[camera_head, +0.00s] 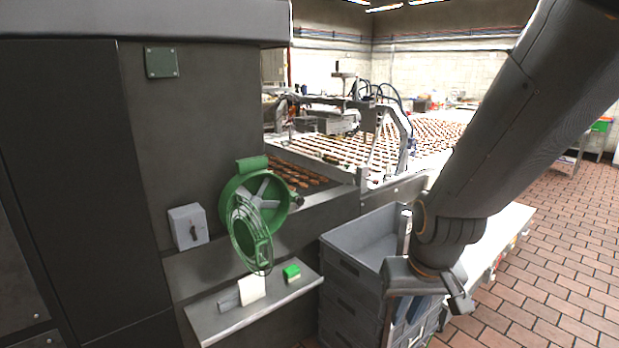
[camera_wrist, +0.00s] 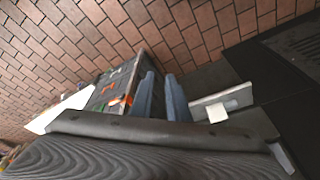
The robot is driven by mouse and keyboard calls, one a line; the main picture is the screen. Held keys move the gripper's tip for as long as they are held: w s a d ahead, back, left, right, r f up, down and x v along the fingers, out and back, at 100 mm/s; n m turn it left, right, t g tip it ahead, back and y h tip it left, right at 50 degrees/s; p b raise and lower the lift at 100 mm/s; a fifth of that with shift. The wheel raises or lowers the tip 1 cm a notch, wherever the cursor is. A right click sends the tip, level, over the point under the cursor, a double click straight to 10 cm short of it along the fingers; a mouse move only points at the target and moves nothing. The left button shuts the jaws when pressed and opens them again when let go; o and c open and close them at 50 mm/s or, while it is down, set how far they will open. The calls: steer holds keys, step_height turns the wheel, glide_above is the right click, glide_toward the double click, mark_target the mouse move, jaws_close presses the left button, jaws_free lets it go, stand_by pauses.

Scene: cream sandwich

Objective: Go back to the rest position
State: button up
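My gripper (camera_head: 420,308) hangs at the end of my dark arm at the right of the head view, pointing down in front of the grey crates. Part of it is hidden behind its own wrist. In the wrist view its two blue fingers (camera_wrist: 161,98) stand apart with a gap between them. Nothing shows between the fingers, so the gripper is open and empty.
Stacked grey crates (camera_head: 345,262) stand behind my gripper. A green round device (camera_head: 240,185) hangs above. Brick floor (camera_head: 540,280) is clear at right.

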step_height(320, 180, down, 13)
steer(key=d+g+b, duration=0.1)
steer(key=b, duration=1)
steer(key=shift+s+g+b, duration=0.2)
steer(key=shift+g+b, duration=0.1)
steer(key=shift+d, duration=0.1)
stand_by(0.9)
